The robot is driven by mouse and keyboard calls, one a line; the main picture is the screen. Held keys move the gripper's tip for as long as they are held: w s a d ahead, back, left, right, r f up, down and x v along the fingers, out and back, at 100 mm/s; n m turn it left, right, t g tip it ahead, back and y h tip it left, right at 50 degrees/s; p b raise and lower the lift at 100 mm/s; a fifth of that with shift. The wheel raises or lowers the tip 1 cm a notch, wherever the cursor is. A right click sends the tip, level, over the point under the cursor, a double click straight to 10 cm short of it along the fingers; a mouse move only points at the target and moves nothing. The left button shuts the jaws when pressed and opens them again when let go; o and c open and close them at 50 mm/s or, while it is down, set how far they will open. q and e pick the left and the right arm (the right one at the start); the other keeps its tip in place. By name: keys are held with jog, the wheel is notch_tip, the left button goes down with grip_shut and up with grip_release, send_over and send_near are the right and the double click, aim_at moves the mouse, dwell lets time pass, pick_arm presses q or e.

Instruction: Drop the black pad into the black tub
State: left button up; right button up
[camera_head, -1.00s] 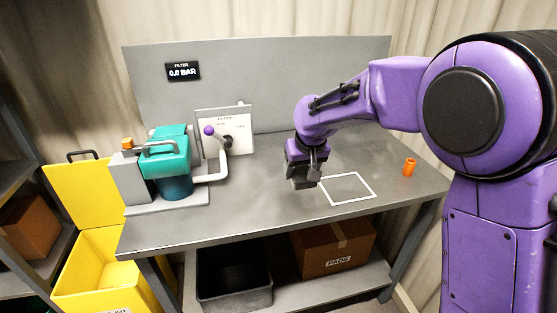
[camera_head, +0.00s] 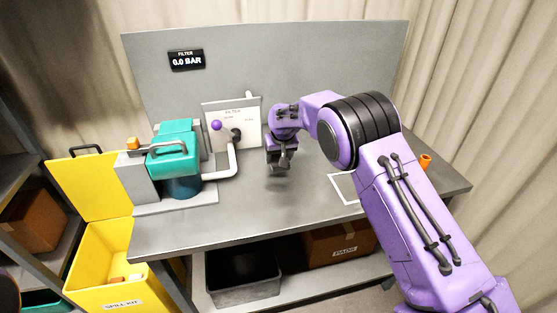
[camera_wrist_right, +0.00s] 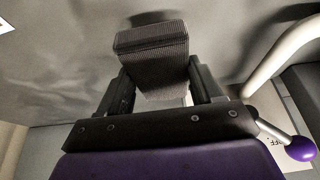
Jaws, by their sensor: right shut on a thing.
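The black pad (camera_wrist_right: 152,45), a ribbed dark block, is held between the two fingers of my right gripper (camera_wrist_right: 157,85) in the right wrist view. In the head view my right gripper (camera_head: 280,158) hangs above the grey worktop, to the right of the teal filter unit, pointing down. The pad shows only as a dark shape at its fingertips. The black tub (camera_head: 243,293) stands open on the lower shelf, below the worktop's front edge and apart from the gripper. My left gripper is out of view.
The teal filter unit (camera_head: 173,150), its pale pipe (camera_head: 232,165) and the purple-knobbed lever (camera_head: 217,126) stand left of the gripper. A cardboard box (camera_head: 325,245) sits right of the tub. A yellow spill bin (camera_head: 108,255) is at left. The worktop's front edge (camera_head: 260,235) overhangs the shelf.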

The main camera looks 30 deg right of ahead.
notch_tip(320, 180, down, 3)
jog(key=shift+w+f+p, duration=0.1)
jog(key=shift+w+p, duration=0.05)
jog(key=shift+p, duration=0.75)
jog(key=shift+w+f, duration=0.1)
jog(key=shift+f, duration=0.2)
jog(key=o, duration=1.1)
jog(key=shift+d+f, duration=0.1)
jog(key=shift+o, duration=0.2)
